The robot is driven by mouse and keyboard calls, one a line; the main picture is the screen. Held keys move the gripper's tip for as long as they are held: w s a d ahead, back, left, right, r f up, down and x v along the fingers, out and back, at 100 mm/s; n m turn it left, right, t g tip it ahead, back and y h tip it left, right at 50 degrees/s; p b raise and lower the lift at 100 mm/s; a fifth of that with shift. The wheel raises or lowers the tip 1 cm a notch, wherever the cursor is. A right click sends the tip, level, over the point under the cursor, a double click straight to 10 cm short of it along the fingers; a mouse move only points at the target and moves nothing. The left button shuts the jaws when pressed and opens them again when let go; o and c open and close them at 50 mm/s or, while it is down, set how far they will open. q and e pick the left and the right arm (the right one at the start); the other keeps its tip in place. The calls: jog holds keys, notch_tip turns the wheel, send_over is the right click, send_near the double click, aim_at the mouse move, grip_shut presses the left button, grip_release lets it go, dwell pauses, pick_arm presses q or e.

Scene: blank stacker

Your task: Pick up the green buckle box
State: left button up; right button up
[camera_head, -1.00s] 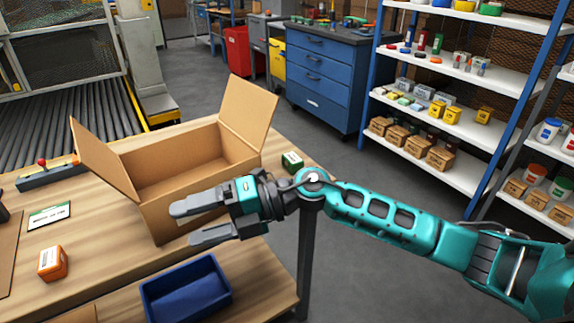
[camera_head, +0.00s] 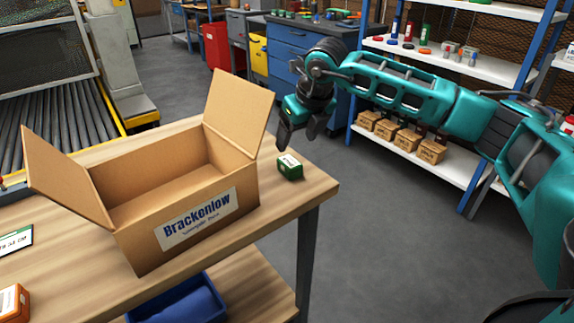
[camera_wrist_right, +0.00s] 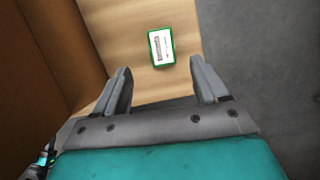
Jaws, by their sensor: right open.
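The green buckle box (camera_head: 290,167) is a small green box with a white label on top. It stands on the table's right part, just right of the cardboard box. My right gripper (camera_head: 297,146) is above and just behind it in the head view, fingers pointing down. In the right wrist view the green box (camera_wrist_right: 161,48) lies beyond the gap between the two open, empty fingers (camera_wrist_right: 162,92), apart from them. My left gripper is not in view.
An open cardboard box (camera_head: 196,216) labelled Brackenlow stands on the wooden table (camera_head: 262,232), close left of the green box. An orange box (camera_head: 12,301) is at the front left. A blue bin (camera_head: 187,304) sits below. The table's right edge is near.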

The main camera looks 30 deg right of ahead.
aim_at(290, 161)
jog(key=x, duration=0.9)
jog(key=shift+d+f+b, duration=0.1)
jog(key=shift+f+b, duration=0.3)
jog(key=shift+f, duration=0.05)
jog(key=shift+r, duration=0.1)
jog(key=c, duration=1.2)
jog(key=shift+o, duration=0.2)
